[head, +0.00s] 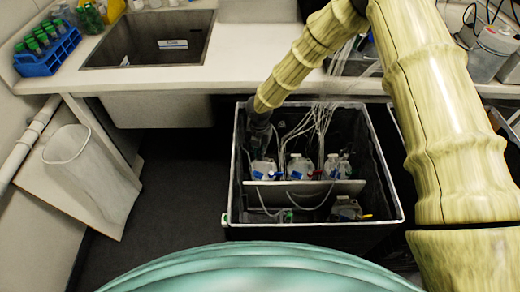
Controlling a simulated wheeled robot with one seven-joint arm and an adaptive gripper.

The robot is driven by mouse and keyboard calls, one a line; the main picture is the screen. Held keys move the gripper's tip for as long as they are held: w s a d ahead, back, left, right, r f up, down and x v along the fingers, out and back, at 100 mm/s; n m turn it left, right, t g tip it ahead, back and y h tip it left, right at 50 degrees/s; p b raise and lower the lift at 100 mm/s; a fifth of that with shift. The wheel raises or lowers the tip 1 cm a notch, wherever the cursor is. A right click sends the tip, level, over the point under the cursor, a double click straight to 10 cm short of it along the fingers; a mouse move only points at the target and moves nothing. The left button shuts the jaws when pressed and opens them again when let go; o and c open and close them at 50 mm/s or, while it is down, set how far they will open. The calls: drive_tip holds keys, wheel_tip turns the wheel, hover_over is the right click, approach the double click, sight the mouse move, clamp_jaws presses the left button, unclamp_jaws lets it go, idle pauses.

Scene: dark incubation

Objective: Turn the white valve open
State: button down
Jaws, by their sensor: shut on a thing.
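My gripper (261,148), dark and small in the head view, reaches down into the left side of a black open bin (312,233). Its fingertips are at the top of the left clear bottle (264,169) and look shut on a small part there. That part is mostly hidden by the fingers. It may be the white valve, but I cannot make out its shape or how far it is turned. Two more clear bottles, a middle one (299,168) and a right one (338,168), stand beside it with blue fittings.
A pale divider (320,189) crosses the bin, with grey tubes and small fittings in front. Thin white tubes (318,122) hang in from above. The white counter (240,55) with a sink (150,42) lies behind. A white waste bin (92,172) stands left; the floor between is clear.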

drive_tip(key=shift+a+n+p, duration=0.1)
drive_tip(key=shift+n+p, duration=0.2)
drive_tip(key=shift+n, duration=0.9)
drive_tip(key=c, duration=1.8)
unclamp_jaws()
drive_tip(key=shift+o, duration=0.2)
wheel_tip(320, 180, up, 12)
